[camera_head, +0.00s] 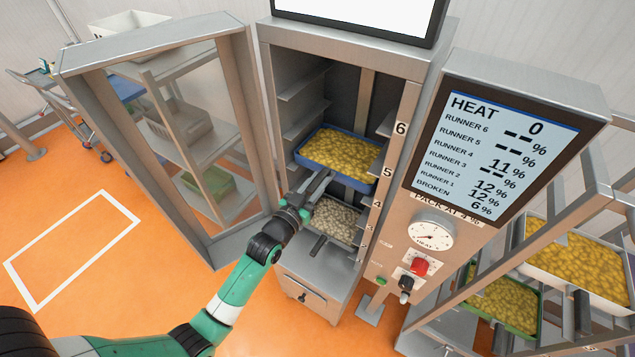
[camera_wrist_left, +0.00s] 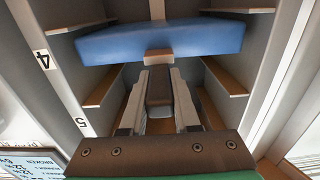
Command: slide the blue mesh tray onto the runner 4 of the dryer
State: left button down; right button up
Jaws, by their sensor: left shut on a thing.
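The blue mesh tray (camera_head: 340,170), filled with yellow pieces, is inside the open dryer (camera_head: 275,80), near the labels 5 and 4. My left gripper (camera_head: 312,192) is at the tray's front edge, shut on its tab. In the left wrist view the blue tray (camera_wrist_left: 160,42) spans the bay between the side ledges, with a tan tab (camera_wrist_left: 158,56) at the fingertips of my left gripper (camera_wrist_left: 158,75). I cannot tell exactly how its sides rest on the runner 4 ledges. My right gripper is not in view.
A tray of pale pieces (camera_head: 335,220) sits lower in the dryer. The glass door (camera_head: 165,130) stands open at left. The panel (camera_head: 495,150) reads 11% for runner 4. A rack at right holds a white tray (camera_head: 575,265) and a green tray (camera_head: 505,305).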

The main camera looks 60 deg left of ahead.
pick_arm(q)
jog(key=shift+f+b, duration=0.35)
jog(key=shift+b, duration=0.05)
dwell(0.4)
jog(key=c, duration=0.6)
grip_release()
jog(key=shift+c, duration=0.2)
jog(key=shift+o, duration=0.4)
jog(key=shift+f, duration=0.25)
jog(key=p+v, duration=0.1)
jog(key=v, duration=1)
jog(key=shift+s, duration=0.3)
jog(key=shift+d+r, duration=0.1)
jog(key=shift+r, duration=0.05)
